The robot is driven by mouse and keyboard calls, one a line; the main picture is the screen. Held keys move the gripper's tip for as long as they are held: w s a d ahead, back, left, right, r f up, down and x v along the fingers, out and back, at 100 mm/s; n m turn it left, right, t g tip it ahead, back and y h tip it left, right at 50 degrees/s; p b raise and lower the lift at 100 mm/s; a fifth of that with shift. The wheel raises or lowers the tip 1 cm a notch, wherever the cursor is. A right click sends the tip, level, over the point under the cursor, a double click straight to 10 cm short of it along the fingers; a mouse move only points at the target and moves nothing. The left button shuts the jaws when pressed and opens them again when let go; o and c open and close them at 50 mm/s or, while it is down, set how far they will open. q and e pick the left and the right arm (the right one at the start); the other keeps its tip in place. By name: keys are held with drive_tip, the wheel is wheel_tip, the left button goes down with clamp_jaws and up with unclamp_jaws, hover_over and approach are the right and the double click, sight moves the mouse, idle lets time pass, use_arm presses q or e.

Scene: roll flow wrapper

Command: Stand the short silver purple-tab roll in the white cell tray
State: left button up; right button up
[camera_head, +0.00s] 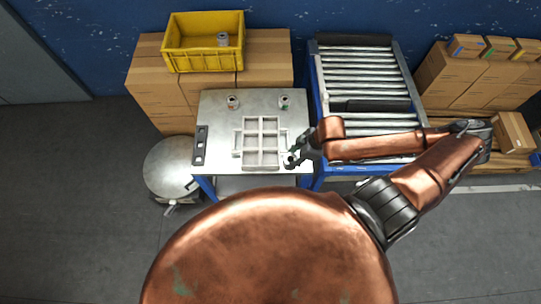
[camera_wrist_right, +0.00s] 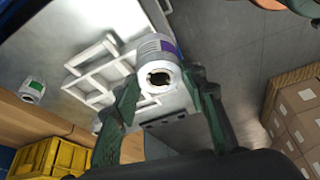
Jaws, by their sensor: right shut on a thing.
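The white cell tray (camera_head: 262,134) lies on the metal table, and its cells look empty. It also shows in the wrist view (camera_wrist_right: 98,70), behind the held roll. My right gripper (camera_head: 293,159) is just right of the tray's near part in the head view. In the wrist view my right gripper (camera_wrist_right: 160,82) is shut on a silver roll (camera_wrist_right: 153,50) with a purple tab, its open core end facing the camera. The roll is hard to make out in the head view. My left gripper is not in view.
Two other rolls stand at the table's back, one at left (camera_head: 233,101) and a green-marked one (camera_head: 284,101). A dark slotted bar (camera_head: 200,145) lies at the table's left edge. A yellow crate (camera_head: 180,62) holding a roll sits on cartons behind. A roller conveyor (camera_head: 362,75) stands right.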

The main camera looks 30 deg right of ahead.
drive_tip(key=shift+w+a+f+b, duration=0.5)
drive_tip(key=shift+w+f, duration=1.2)
drive_tip(key=shift+f, duration=0.2)
drive_tip(key=shift+w+a+f+b, duration=0.45)
drive_tip(key=shift+w+a+f, duration=0.1)
drive_tip(key=shift+w+f, duration=1.25)
drive_tip(key=shift+w+a+f+b, duration=0.5)
drive_tip(key=shift+w+f, duration=1.1)
drive_tip(key=shift+f, duration=0.4)
drive_tip(key=o, duration=1.2)
drive_tip(key=shift+f, duration=0.1)
drive_tip(key=shift+o, duration=0.2)
drive_tip(key=p+v, duration=0.2)
drive_tip(key=v, duration=1)
drive_tip(key=shift+w+a, duration=0.1)
drive_tip(key=shift+a, duration=0.05)
